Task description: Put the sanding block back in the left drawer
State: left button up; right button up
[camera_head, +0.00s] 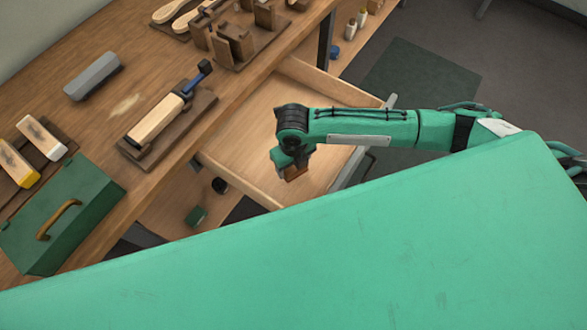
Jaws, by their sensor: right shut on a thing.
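My right gripper (292,163) reaches in from the right and points down over the open wooden drawer (240,150). It is shut on a small brown block (296,173), which looks like the sanding block. The block is at or above the drawer floor; I cannot tell whether it touches. The gripper hides part of it. The drawer is pulled out from under the bench, and its visible floor looks otherwise empty. My green body panel covers the lower picture. My left gripper is not in view.
The wooden bench (130,60) carries a green toolbox (62,218), a grey block (93,76), a clamp fixture (160,118) and a wooden rack (235,45). A green block (196,216) and a dark round item (219,186) sit lower, below the bench.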

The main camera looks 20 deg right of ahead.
aim_at(293, 171)
notch_tip(293, 171, down, 4)
jog(key=shift+r, duration=0.1)
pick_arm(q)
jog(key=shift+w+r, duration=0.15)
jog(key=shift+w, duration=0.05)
pick_arm(e)
jog(key=o, duration=1)
jog(key=shift+f, duration=0.2)
jog(key=shift+c, duration=0.2)
notch_tip(293, 171, up, 12)
jog(key=shift+f, duration=0.15)
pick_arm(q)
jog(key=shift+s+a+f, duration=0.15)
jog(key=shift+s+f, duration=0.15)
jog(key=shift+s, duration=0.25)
pick_arm(e)
jog(key=shift+r, duration=0.35)
